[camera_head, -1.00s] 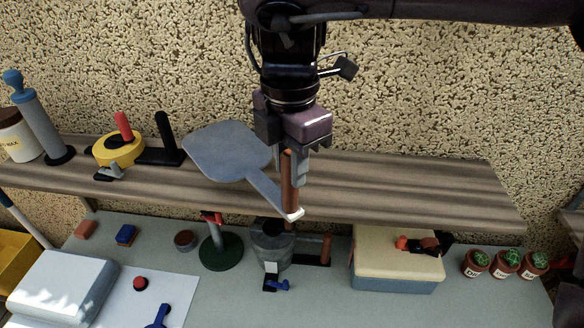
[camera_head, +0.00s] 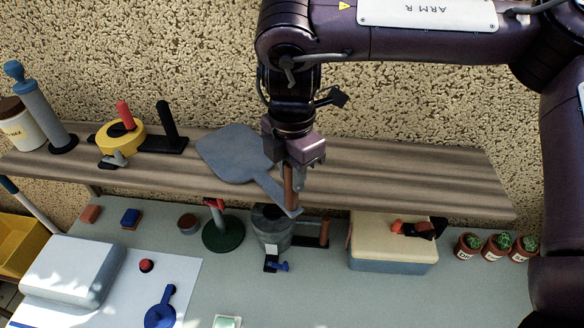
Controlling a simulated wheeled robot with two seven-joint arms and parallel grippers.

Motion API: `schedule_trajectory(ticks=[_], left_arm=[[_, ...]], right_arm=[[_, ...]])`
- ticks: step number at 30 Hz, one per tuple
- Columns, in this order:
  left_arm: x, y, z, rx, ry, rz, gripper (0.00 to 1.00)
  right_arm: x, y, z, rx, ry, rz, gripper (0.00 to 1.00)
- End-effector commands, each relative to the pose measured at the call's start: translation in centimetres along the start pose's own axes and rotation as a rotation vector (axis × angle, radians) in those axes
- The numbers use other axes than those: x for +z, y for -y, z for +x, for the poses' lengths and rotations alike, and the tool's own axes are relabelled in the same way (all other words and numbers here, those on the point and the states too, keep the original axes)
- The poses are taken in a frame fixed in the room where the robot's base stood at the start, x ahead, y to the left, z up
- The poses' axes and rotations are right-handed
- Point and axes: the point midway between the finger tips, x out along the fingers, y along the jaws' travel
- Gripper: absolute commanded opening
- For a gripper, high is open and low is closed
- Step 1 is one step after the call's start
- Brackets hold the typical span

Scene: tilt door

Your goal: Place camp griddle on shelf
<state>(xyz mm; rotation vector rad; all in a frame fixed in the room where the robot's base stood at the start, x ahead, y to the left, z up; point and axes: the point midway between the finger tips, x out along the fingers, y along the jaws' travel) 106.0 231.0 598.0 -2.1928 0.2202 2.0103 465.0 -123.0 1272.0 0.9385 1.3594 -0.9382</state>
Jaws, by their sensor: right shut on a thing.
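The camp griddle (camera_head: 236,153) is a flat grey plate with a handle that has a brown grip (camera_head: 288,186). Its plate is over the wooden shelf (camera_head: 400,183), right of the yellow tape dispenser; I cannot tell whether it touches the board. My right gripper (camera_head: 296,168) comes down from above and is shut on the griddle's handle near the brown grip. The handle's end reaches the shelf's front edge. My left gripper is not in view.
The shelf's right side is bare. Below, the bench holds a cream-topped box (camera_head: 392,246), small cactus pots (camera_head: 500,246) and a green-based stand (camera_head: 223,236).

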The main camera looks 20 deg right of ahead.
Motion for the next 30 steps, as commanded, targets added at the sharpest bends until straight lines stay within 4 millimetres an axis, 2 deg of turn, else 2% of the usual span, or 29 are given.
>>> schedule_trajectory(ticks=[7, 8, 12, 20, 24, 30], left_arm=[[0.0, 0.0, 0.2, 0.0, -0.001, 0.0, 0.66], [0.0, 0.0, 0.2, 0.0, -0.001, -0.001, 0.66], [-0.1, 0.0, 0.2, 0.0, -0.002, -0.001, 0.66], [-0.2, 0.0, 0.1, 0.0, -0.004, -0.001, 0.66], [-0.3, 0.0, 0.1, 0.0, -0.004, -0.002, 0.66], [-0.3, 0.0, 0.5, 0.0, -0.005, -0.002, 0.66]], right_arm=[[0.0, 0.0, 0.4, 0.001, 0.0, 0.0, 0.0], [0.0, 0.0, 0.4, -0.001, 0.0, 0.0, 0.27], [0.0, 0.0, 0.4, -0.001, 0.0, 0.0, 0.46], [0.0, 0.0, 0.3, -0.001, 0.0, 0.0, 0.47], [0.0, 0.0, -0.4, 0.001, 0.001, 0.0, 0.47], [0.0, -0.1, -3.4, 0.005, 0.004, 0.0, 0.47]])
